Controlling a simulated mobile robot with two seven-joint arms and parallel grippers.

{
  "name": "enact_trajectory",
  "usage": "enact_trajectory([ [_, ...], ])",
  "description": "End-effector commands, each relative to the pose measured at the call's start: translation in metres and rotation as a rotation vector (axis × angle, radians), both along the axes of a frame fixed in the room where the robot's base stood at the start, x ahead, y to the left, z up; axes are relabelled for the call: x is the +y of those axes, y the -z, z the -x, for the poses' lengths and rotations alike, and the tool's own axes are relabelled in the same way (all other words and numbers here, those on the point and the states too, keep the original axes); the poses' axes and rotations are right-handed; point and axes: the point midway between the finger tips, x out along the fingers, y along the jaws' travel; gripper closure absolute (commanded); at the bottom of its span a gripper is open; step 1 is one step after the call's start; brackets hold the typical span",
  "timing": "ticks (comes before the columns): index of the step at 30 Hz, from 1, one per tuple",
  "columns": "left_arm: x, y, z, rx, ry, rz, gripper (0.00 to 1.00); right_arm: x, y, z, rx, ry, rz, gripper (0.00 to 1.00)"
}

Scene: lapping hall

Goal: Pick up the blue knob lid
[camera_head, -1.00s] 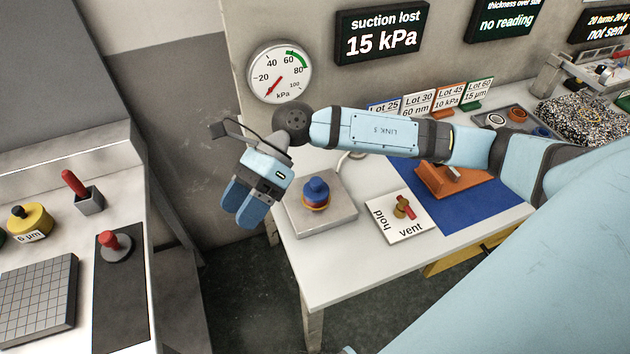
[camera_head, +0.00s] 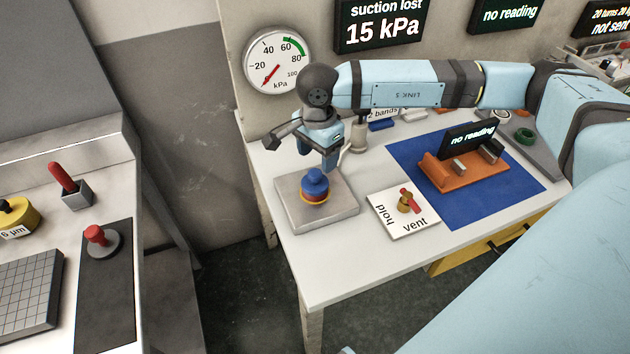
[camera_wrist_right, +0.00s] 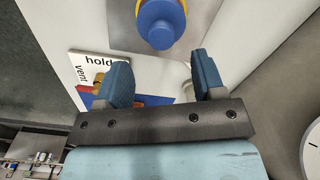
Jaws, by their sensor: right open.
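The blue knob lid (camera_head: 315,181) sits on a grey square plate (camera_head: 342,221) near the table's left end, with an orange-yellow ring at its base. My right gripper (camera_head: 318,157) points down just behind and above the lid. Its two blue fingers are apart with nothing between them. In the right wrist view the blue lid (camera_wrist_right: 160,22) shows at the top, beyond the open fingertips (camera_wrist_right: 163,65) and apart from them. My left gripper is not in view.
A hold/vent card (camera_head: 425,226) with a red-handled valve (camera_head: 408,201) lies right of the plate. Behind it, an orange fixture (camera_head: 465,177) stands on a blue mat (camera_head: 505,196). A pressure gauge (camera_head: 277,59) hangs on the wall. The table's front strip is clear.

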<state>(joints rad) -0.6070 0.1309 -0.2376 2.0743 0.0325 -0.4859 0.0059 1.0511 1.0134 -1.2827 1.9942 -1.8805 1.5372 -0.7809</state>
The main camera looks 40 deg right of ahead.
Motion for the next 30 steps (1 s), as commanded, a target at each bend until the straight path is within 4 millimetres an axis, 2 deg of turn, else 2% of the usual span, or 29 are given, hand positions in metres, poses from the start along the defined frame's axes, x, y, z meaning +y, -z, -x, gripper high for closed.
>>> enact_trajectory([
  [8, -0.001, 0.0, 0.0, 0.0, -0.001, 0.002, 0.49, 0.002, 0.017, 0.0, 0.0, 0.0, -0.001, 0.37],
  [17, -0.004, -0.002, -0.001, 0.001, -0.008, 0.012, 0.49, 0.005, 0.059, -0.002, 0.0, 0.0, -0.001, 0.37],
  [24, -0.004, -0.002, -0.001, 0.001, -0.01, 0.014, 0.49, 0.005, 0.061, -0.002, -0.001, 0.0, -0.001, 0.37],
  [30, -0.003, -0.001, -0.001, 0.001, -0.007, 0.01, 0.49, 0.005, 0.061, -0.002, -0.001, 0.0, -0.001, 0.83],
])
